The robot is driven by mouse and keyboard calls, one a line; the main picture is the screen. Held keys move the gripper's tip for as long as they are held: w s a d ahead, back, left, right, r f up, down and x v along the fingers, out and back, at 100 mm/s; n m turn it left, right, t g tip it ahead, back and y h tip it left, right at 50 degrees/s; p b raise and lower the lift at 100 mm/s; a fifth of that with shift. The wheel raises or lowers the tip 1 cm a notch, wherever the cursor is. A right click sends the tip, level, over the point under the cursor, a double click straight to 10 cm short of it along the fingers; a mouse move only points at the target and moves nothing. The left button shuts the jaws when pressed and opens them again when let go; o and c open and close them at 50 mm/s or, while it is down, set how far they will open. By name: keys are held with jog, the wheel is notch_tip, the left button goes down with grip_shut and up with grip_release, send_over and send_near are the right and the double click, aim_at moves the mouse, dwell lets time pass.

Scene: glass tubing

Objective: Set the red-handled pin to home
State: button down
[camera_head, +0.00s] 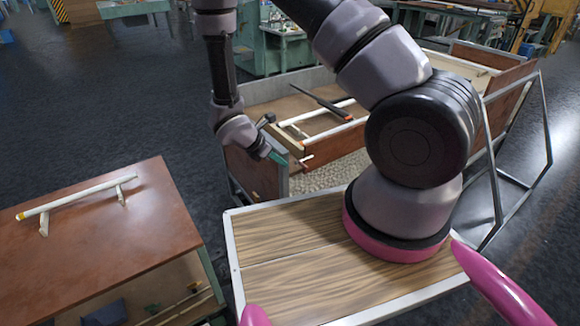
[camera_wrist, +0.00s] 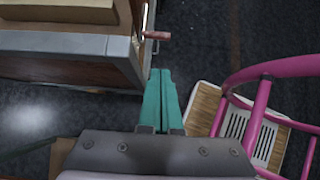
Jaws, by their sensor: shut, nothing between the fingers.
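A short red-handled pin (camera_wrist: 157,35) sticks out sideways from the corner of a brown, grey-edged box in the wrist view. What seems to be the same pin (camera_head: 307,158) shows small in the head view, beside my gripper. My gripper (camera_wrist: 162,72) has green fingers that lie together, with nothing between them. Its tips are a little below the pin in the wrist view and do not appear to touch it. In the head view my gripper (camera_head: 282,160) is at the near end of the box. How far the pin is pushed in cannot be told.
The brown box (camera_head: 255,173) has grey edges and an open top. A dark tool with an orange end (camera_head: 347,116) lies over it. A brown cabinet (camera_head: 100,235) with a white tube (camera_head: 80,196) on stands stands left. Dark floor (camera_head: 190,150) is free between.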

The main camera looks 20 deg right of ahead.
jog(key=v, duration=0.5)
jog(key=shift+a, duration=0.15)
jog(key=shift+r, duration=0.1)
jog(key=s+d+r+m+g+y, duration=0.1)
jog(key=d+r+m+y, duration=0.15)
jog(key=r+m, duration=0.65)
jog(key=s+d+r+m+y, duration=0.1)
jog(key=d+r+m, duration=0.3)
jog(key=r, duration=1)
jog(key=s+d+r+m+t+y, duration=0.1)
jog(key=s+r+m+t+y, duration=0.1)
jog(key=s+r+m, duration=0.4)
jog(key=s+d+r+m+t+y, duration=0.2)
jog(key=s+r+m+t+y, duration=0.1)
jog(key=r, duration=1)
jog(key=s+m+y, duration=0.1)
jog(key=s+m, duration=0.1)
jog(key=m, duration=0.1)
jog(key=shift+s+m+t, duration=0.3)
jog(key=shift+s+m, duration=0.1)
jog(key=shift+r, duration=0.1)
